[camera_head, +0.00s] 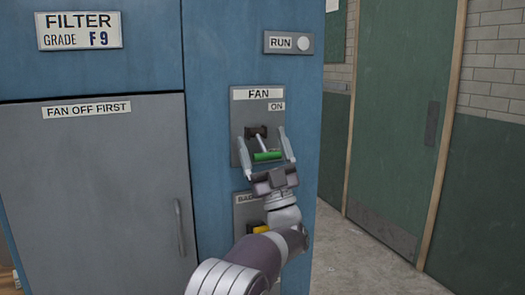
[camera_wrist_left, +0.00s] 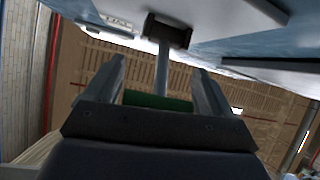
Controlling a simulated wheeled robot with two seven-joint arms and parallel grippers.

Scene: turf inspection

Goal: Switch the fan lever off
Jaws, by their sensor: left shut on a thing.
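The fan lever has a green crossbar handle (camera_head: 267,156) on a thin metal stem, coming out of a dark pivot on the grey FAN plate (camera_head: 239,117). An ON label (camera_head: 276,106) is at the plate's upper right. In the head view the handle sits below the pivot. My left gripper (camera_head: 262,135) has one finger at each end of the green bar and is shut on it. The left wrist view also shows the green handle (camera_wrist_left: 158,102) between the fingers and the stem (camera_wrist_left: 161,66) running to the pivot. My right gripper is not in view.
A RUN panel (camera_head: 275,43) with a pale round lamp (camera_head: 303,44) is above. Below the fan plate is another grey plate with a yellow part (camera_head: 262,230), partly hidden by my arm. A grey filter door (camera_head: 90,190) marked FAN OFF FIRST is left. Open floor (camera_head: 360,265) lies right.

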